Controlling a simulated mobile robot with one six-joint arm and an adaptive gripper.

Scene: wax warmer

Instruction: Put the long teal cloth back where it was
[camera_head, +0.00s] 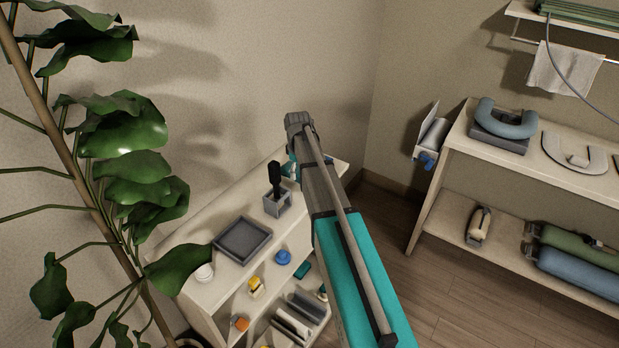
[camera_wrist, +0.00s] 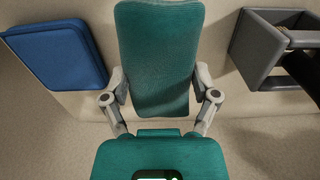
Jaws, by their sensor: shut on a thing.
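The long teal cloth (camera_wrist: 160,50) is in the wrist view, a ribbed, folded slab with rounded corners, lying lengthwise between my fingers. My gripper (camera_wrist: 160,80) is shut on it, one grey finger at each long side. The cloth is over the pale shelf top; I cannot tell whether it touches it. In the head view my arm hides most of the gripper and the cloth; only a bit of teal shows beside the arm, and I cannot tell which part it is.
A flat blue folded piece (camera_wrist: 58,55) lies left of the cloth, and a grey open holder (camera_wrist: 262,45) stands close on its right. The shelf unit also bears a dark tray (camera_head: 242,240). A plant (camera_head: 125,165) is at the left; a second shelf (camera_head: 540,185) stands right.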

